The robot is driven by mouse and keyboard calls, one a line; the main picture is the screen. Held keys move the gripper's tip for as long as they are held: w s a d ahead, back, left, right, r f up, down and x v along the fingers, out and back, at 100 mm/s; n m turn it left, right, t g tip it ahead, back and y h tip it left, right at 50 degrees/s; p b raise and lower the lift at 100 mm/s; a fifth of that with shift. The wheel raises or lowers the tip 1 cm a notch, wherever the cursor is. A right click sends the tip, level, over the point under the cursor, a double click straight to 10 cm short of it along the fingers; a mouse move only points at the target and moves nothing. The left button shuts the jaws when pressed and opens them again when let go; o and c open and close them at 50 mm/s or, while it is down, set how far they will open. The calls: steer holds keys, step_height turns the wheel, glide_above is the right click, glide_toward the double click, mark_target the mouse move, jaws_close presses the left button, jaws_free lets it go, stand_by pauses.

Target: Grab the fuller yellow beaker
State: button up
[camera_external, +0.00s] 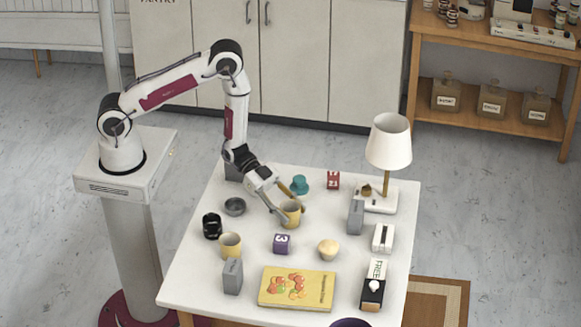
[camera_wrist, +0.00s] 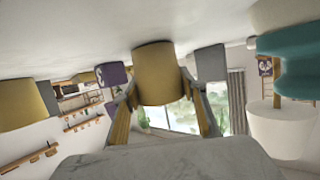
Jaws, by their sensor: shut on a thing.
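A yellow beaker (camera_external: 291,214) stands on the white table, near the middle of its back half. My gripper (camera_external: 291,205) is shut on this beaker, with one finger on either side of it. In the wrist view the held beaker (camera_wrist: 158,72) sits between the two fingertips of my gripper (camera_wrist: 158,88). A second yellow beaker (camera_external: 230,246) stands apart, to the left and nearer the front. It also shows at the left of the wrist view (camera_wrist: 25,106). I cannot tell how full either beaker is.
A teal item (camera_external: 300,184) stands just behind the held beaker and a grey bowl (camera_external: 235,206) to its left. A purple numbered cube (camera_external: 282,243), a cream bowl (camera_external: 328,250) and a yellow book (camera_external: 297,288) lie in front. A lamp (camera_external: 389,142) stands at the back right.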

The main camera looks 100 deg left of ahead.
steer(key=shift+r, duration=0.2)
step_height(320, 180, up, 9)
stand_by(1.3)
steer(key=shift+r, duration=0.25)
stand_by(0.6)
steer(key=shift+d, duration=0.15)
